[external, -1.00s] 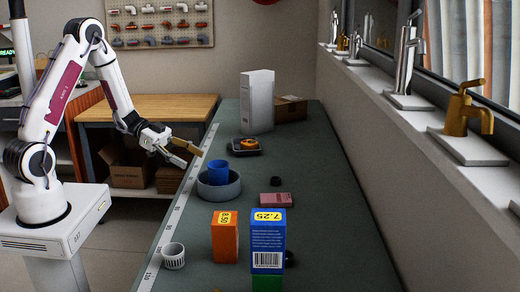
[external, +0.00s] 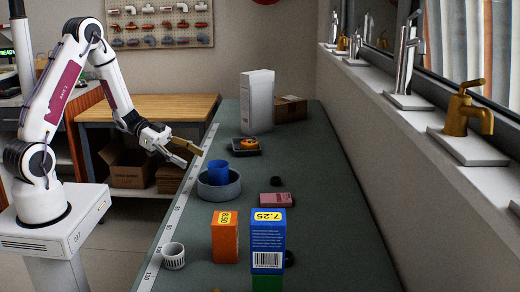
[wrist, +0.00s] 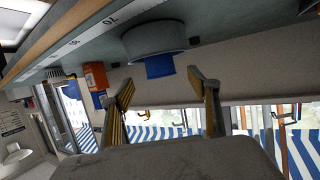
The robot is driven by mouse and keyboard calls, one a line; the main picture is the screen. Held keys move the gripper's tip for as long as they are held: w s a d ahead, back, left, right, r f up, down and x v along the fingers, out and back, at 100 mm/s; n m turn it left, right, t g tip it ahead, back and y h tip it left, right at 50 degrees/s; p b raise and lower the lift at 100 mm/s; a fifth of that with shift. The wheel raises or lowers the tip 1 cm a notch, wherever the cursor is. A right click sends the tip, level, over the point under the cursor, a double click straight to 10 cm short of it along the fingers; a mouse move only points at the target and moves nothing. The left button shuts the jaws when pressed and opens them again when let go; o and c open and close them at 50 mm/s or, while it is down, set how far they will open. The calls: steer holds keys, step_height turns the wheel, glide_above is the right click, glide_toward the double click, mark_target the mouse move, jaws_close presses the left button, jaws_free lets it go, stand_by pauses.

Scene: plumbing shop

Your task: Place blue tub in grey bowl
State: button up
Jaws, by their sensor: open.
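The blue tub (external: 218,172) sits inside the grey bowl (external: 222,189) on the dark green counter, its upper part showing above the bowl's rim. Its base is hidden by the bowl wall. In the wrist view the blue tub (wrist: 160,67) juts out from the grey bowl (wrist: 150,42), ahead of my fingers. My gripper (external: 193,154) is open and empty, up and to the left of the bowl near the counter's left edge, apart from the tub. The wrist view shows both fingers (wrist: 165,85) spread wide with nothing between them.
An orange box (external: 225,237) and a blue box (external: 268,240) stand in front of the bowl. A white slotted cup (external: 173,256) is at the near left edge. A pink block (external: 276,200) lies right of the bowl. A black tray (external: 246,149) and white box (external: 257,101) stand behind.

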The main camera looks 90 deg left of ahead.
steer(key=w+a+r+g+y, duration=0.1)
steer(key=w+a+r+y, duration=0.1)
steer(key=w+r+y, duration=0.45)
steer(key=s+d+r+n+g+y, duration=0.2)
steer(key=s+d+r+n+y, duration=0.15)
steer(key=r, duration=0.45)
steer(key=s+d+g+h, duration=0.4)
steer(key=s+d+h, duration=0.1)
steer(key=s+d, duration=1.5)
steer(key=d+n, duration=0.1)
steer(key=d, duration=0.3)
steer(key=shift+s, duration=0.2)
steer(key=shift+a+r, duration=0.1)
